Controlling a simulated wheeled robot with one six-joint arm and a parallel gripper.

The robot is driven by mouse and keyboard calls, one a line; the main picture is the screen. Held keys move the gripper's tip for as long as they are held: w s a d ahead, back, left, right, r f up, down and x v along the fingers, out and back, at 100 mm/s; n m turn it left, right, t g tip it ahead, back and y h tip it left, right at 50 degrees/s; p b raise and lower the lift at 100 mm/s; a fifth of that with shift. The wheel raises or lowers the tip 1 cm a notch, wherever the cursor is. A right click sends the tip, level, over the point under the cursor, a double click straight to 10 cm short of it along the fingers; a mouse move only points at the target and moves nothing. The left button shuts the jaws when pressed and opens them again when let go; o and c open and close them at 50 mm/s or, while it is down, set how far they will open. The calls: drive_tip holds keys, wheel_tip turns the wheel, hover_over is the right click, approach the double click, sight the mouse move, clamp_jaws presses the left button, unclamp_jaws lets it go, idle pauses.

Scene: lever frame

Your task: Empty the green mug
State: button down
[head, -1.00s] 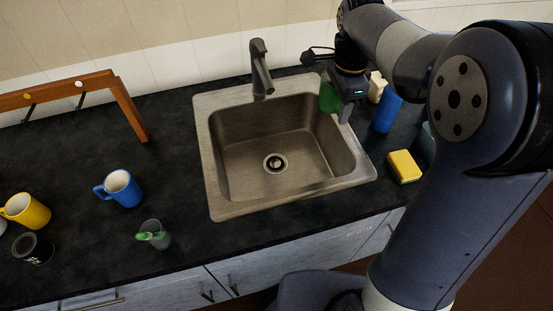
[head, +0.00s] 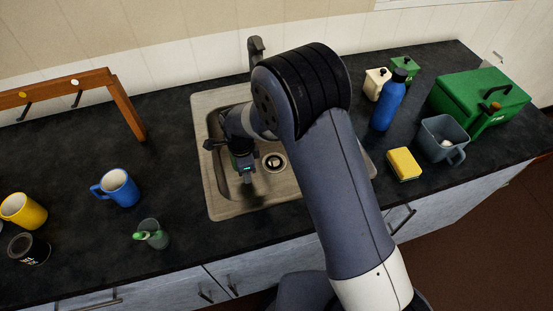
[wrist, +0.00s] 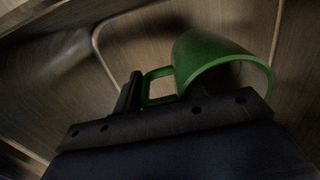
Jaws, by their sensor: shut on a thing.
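The green mug (wrist: 212,65) shows in the wrist view, with the steel sink behind it. Its handle (wrist: 158,86) is beside a dark finger of my gripper (wrist: 135,92), and my gripper is shut on the mug. The mug looks tilted, its rim turned to the lower right of that view. Its inside is dark, so I cannot tell whether anything is in it. In the head view my gripper (head: 246,172) is over the left part of the sink (head: 222,205), and the mug is mostly hidden behind it.
A sponge (head: 404,164), blue bottle (head: 388,102), grey container (head: 443,138) and green box (head: 482,98) stand right. The faucet (head: 255,48) rises behind the sink.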

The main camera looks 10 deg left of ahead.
drive_tip(key=shift+s+a+f, duration=0.45)
drive_tip(key=shift+a+f, duration=0.1)
drive_tip(key=shift+f, duration=0.2)
